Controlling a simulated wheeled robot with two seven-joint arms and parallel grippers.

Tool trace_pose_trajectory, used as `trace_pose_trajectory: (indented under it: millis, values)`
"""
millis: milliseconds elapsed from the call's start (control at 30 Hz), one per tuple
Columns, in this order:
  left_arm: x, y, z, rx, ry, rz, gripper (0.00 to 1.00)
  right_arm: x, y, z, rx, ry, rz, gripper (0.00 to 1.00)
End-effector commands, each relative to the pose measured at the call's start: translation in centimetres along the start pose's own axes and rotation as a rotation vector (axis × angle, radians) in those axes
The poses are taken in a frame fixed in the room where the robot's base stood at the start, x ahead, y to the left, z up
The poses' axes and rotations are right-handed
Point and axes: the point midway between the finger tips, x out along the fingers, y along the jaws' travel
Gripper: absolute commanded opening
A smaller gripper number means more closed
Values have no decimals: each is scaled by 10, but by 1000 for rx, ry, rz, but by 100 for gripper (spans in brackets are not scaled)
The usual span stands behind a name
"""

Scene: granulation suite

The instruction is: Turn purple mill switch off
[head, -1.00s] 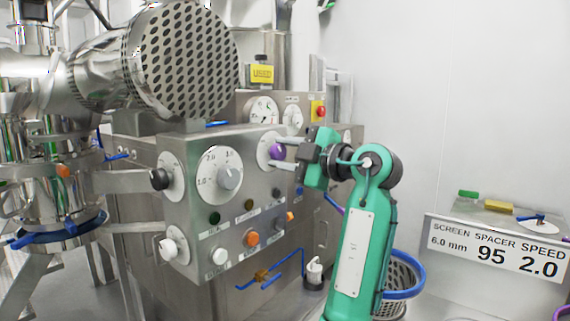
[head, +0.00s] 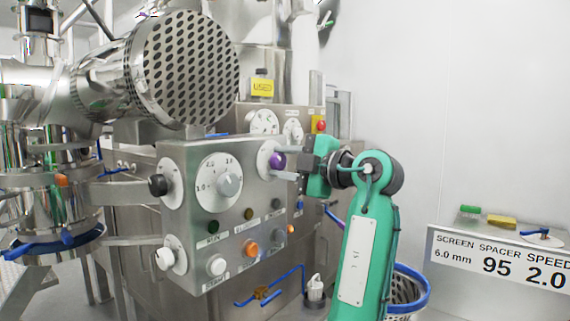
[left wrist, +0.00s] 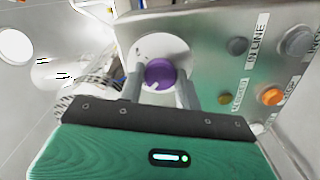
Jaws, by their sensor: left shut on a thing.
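The purple mill switch (head: 277,161) is a round knob on a pale disc, at the upper right of the steel control panel's front. My left gripper (head: 284,163), on the green arm, reaches in from the right with its two fingers on either side of the knob. In the left wrist view the purple knob (left wrist: 160,73) sits between the two grey fingers (left wrist: 158,88), and the gripper is shut on it. Which way the knob points cannot be told. My right gripper is not in view.
The panel also carries a large numbered dial (head: 229,185), a black knob (head: 158,185), white knobs and several coloured buttons such as an orange one (head: 251,249). A red button (head: 320,125) is behind. A sign box (head: 497,262) stands at the right before a bare wall.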

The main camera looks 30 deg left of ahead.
Motion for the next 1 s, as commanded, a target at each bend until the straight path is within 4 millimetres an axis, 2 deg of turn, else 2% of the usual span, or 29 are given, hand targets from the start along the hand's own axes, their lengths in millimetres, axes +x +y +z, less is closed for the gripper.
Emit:
trace_pose_trajectory:
  millis: [33,67,167,433,567,667,1000]
  values:
    - [0,1,0,-2,0,1,11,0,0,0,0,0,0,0]
    - [0,1,0,-2,0,1,38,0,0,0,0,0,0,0]
    - [0,0,0,-2,0,1,56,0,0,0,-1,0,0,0]
    - [0,0,0,0,0,0,56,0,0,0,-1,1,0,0]
    - [-9,0,0,0,-2,1,56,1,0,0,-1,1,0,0]
    - [-25,0,1,0,-3,1,56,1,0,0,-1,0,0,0]
    - [-101,0,0,0,-2,2,56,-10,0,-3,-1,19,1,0]
